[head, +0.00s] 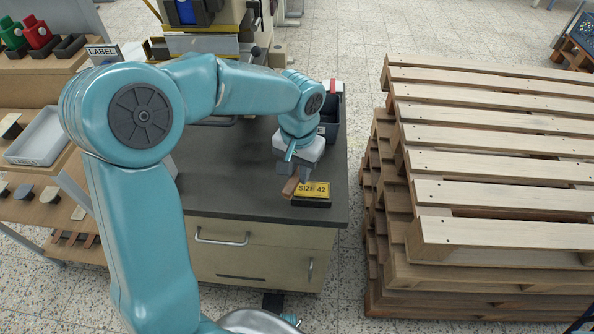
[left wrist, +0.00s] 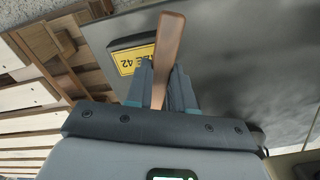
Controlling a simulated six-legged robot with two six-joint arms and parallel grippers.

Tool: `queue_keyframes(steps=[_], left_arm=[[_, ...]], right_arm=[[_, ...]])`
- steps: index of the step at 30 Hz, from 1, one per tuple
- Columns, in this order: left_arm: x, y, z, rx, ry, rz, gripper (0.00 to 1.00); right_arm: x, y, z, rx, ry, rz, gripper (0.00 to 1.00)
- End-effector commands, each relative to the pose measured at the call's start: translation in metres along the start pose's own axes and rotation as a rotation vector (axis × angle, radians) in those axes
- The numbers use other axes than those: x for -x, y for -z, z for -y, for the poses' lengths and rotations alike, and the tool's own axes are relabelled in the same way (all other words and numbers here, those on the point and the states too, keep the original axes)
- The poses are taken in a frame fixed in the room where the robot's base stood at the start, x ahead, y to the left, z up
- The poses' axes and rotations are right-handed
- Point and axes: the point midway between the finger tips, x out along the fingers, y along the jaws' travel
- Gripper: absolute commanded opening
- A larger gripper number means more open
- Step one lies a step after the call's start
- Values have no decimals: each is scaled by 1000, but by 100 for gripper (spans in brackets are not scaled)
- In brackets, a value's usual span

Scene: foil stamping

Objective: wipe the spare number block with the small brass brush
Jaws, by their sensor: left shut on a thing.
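My left gripper (head: 291,178) is over the front right part of the dark worktop. It is shut on a brown wooden handle (head: 290,187), which also shows in the left wrist view (left wrist: 171,40); I take it for the brush's handle, but no brass bristles show. Right beside it in the picture, a dark block with a yellow plate reading "SIZE 42" (head: 312,189) lies on the worktop near its front edge. This block is partly behind the handle and fingers in the left wrist view (left wrist: 127,61). I cannot tell whether the handle touches it. My right gripper is not in view.
The dark worktop (head: 230,182) is bare left of the gripper. A dark open bin (head: 329,118) stands behind it. Stacked wooden pallets (head: 490,160) stand close on the right. A shelf with a grey tray (head: 40,137) is on the left.

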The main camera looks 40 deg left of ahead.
Motion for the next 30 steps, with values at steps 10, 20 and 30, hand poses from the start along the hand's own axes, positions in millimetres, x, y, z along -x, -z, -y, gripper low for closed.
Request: queue_keyframes(steps=[10, 20, 30], left_arm=[[36, 1, 2, -1, 0, -1, 0], [38, 1, 4, -1, 0, -1, 0], [39, 1, 3, -2, 0, 0, 0]], right_arm=[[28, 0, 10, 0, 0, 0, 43], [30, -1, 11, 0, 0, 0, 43], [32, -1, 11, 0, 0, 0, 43]])
